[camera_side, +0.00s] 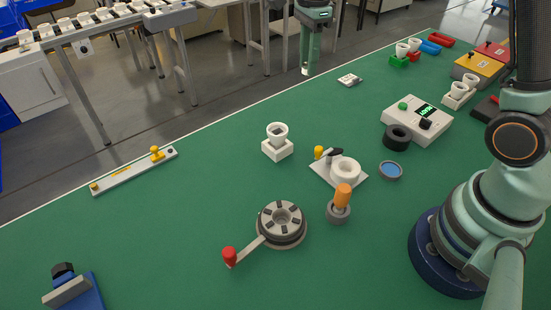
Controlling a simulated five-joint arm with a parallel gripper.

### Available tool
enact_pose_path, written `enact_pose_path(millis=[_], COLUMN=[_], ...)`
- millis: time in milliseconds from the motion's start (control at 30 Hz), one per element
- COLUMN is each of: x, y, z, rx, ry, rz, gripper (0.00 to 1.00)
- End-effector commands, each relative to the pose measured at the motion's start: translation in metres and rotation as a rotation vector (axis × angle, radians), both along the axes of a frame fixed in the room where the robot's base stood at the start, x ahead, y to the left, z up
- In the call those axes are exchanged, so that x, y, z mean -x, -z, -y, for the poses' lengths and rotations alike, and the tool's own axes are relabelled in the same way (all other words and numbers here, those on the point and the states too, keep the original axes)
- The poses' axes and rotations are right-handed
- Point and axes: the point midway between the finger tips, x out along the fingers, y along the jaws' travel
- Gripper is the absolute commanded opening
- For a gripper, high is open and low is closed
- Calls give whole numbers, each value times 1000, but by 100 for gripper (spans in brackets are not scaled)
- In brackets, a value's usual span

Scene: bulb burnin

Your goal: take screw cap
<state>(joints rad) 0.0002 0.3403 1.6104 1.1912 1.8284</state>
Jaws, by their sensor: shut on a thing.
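No part that I can clearly make out as the screw cap shows. A small round dish-like piece (390,170), grey-rimmed with a blue inside, lies on the green table and may be a cap, but I cannot tell. A black ring (397,137) lies just behind it.
A round grey fixture (282,225) with a red-knobbed lever stands front centre. Near it are an orange-handled tool (341,203), a white clamp plate (344,172), a white socket block (277,142) and a control box (417,120). The left of the green table (150,235) is mostly clear.

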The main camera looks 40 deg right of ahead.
Motion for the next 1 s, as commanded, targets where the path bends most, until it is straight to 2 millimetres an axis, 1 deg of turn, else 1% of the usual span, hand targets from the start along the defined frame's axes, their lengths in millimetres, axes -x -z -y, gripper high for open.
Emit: enact_pose_path(millis=[33, 200, 700, 1000], x=[0, 0, 0, 0], y=[-5, -18, -45, -54], z=[0, 0, 0, 0], rx=[0, 1, 0, 0], ry=[0, 0, 0, 0], rz=[2, 2, 2, 0], gripper=[0, 0, 0, 0])
